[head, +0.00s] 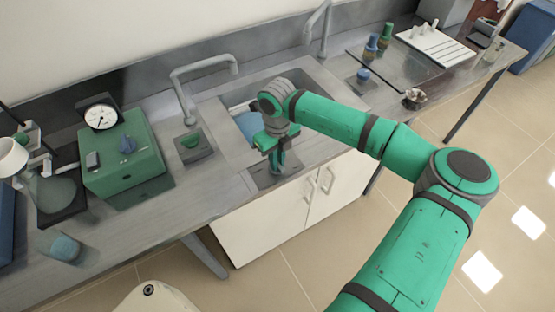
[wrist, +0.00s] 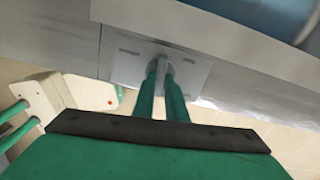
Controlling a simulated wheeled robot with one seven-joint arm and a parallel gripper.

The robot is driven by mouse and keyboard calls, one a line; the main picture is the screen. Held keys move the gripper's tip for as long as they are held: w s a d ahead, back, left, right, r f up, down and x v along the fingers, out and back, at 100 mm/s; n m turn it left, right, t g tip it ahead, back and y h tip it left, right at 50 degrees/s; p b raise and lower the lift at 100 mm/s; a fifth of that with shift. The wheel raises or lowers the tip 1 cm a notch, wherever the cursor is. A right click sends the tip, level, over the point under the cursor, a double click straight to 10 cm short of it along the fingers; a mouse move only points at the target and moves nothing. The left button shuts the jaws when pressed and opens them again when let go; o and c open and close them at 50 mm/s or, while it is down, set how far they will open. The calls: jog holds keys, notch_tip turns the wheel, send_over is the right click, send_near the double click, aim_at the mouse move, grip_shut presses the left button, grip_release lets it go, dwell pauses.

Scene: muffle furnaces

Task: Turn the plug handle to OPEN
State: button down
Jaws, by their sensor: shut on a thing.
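The plug handle (wrist: 161,66) is a small grey lever on a light grey plate (wrist: 120,66) in the wrist view. The plate carries two small labels, left and right of the handle, too blurred to read. My gripper (wrist: 162,76) has its two green fingers closed on the handle, one on each side, hiding part of it. In the head view my gripper (head: 276,164) points down at the plate (head: 262,182) on the counter's front strip, before the sink. The handle is hidden by the fingers there.
The sink (head: 300,77) lies just behind, with a blue thing (head: 248,127) in it and tall grey taps (head: 190,92) at its back. A green box with a dial (head: 125,160) stands left. A glass plate (head: 405,75) lies right.

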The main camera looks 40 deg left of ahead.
jog(key=shift+m, duration=0.6)
jog(key=c, duration=1.8)
grip_release()
notch_tip(320, 180, up, 11)
jog(key=shift+f, duration=0.1)
